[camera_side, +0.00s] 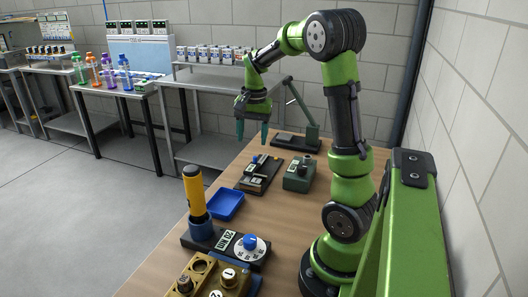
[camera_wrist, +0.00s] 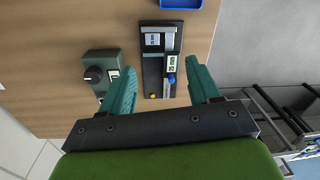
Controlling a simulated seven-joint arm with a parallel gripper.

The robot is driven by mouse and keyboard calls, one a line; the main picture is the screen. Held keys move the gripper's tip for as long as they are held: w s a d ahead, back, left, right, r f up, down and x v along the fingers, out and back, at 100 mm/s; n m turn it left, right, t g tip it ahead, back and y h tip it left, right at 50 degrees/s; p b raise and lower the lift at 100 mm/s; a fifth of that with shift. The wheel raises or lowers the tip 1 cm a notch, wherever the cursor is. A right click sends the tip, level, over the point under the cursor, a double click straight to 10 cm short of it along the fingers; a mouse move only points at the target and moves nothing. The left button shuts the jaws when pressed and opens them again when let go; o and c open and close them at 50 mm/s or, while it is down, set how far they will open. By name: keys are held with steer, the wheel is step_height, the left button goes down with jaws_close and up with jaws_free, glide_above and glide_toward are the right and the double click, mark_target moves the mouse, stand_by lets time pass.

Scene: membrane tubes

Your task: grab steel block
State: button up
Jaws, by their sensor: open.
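My gripper (camera_side: 252,136) hangs above the far part of the wooden table, pointing down, with its two teal fingers spread and nothing between them. In the wrist view my gripper (camera_wrist: 160,60) also shows, its fingers on either side of a black fixture (camera_wrist: 149,78) seen below. The fixture (camera_side: 246,187) lies flat on the table in the side view. A small grey metallic piece, probably the steel block (camera_wrist: 153,42), sits on the fixture, beside a metal strip and a labelled part with a blue knob. My gripper is apart from all of these.
A green box with a black knob (camera_side: 299,174) stands right of the fixture. A blue tray (camera_side: 226,204) lies nearer the camera, by a yellow-handled tool (camera_side: 195,190) and a dial unit (camera_side: 250,247). Bare wood surrounds the fixture.

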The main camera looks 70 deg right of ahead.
steer(key=d+m, duration=0.2)
steer(key=d, duration=0.1)
glide_toward(258, 175)
steer(key=shift+g, duration=0.4)
steer(key=f, duration=0.2)
steer(key=a+f, duration=0.1)
steer(key=f, duration=0.2)
steer(key=a+f, duration=0.1)
steer(key=f, duration=0.2)
steer(key=shift+a+f, duration=0.15)
jaws_close()
